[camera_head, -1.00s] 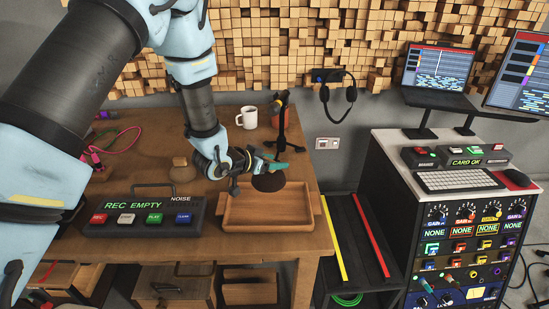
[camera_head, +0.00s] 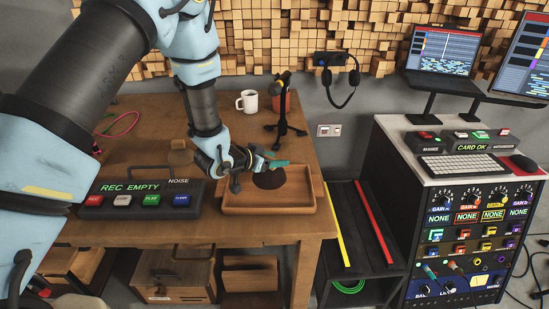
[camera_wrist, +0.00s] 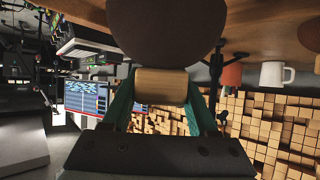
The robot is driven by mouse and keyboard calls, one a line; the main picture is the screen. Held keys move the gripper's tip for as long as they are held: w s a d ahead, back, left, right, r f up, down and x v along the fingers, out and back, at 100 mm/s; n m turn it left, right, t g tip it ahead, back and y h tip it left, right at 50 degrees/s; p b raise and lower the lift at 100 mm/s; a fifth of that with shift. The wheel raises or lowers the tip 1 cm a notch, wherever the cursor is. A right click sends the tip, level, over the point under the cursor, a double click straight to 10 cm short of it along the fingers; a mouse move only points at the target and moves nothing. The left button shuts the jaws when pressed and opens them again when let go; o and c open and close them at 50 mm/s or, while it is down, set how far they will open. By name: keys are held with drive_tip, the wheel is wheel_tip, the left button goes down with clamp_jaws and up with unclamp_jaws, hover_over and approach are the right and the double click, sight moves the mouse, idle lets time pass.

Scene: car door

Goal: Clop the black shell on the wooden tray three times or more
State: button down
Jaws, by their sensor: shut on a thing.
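The dark, round shell (camera_head: 269,179) has a short wooden grip, which shows in the wrist view below the shell (camera_wrist: 165,30). My gripper (camera_head: 272,163) is shut on that grip, with the teal fingers at its two sides (camera_wrist: 160,88). In the head view the shell appears inside the outline of the shallow wooden tray (camera_head: 268,209), towards its back. I cannot tell whether it touches the tray floor. The tray lies on the wooden table near its front right edge. My gripper and wrist hide part of the tray's left back.
A control box reading REC EMPTY (camera_head: 140,199) stands left of the tray. A small tan object (camera_head: 180,157) lies behind it. A white mug (camera_head: 248,101) and a black stand (camera_head: 285,125) are at the back. A dark rack (camera_head: 366,230) adjoins the table's right side.

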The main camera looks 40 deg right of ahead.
wheel_tip(320, 180, down, 5)
drive_tip(key=b, duration=0.3)
drive_tip(key=shift+f+b, duration=0.15)
drive_tip(key=shift+b, duration=0.2)
drive_tip(key=shift+r+p, duration=1.9)
drive_tip(key=shift+r, duration=1.05)
drive_tip(key=shift+f, duration=0.1)
wheel_tip(320, 180, down, 6)
drive_tip(key=b, duration=0.5)
drive_tip(key=shift+r+p, duration=1.8)
drive_tip(key=shift+r, duration=1.3)
drive_tip(key=shift+f, duration=0.1)
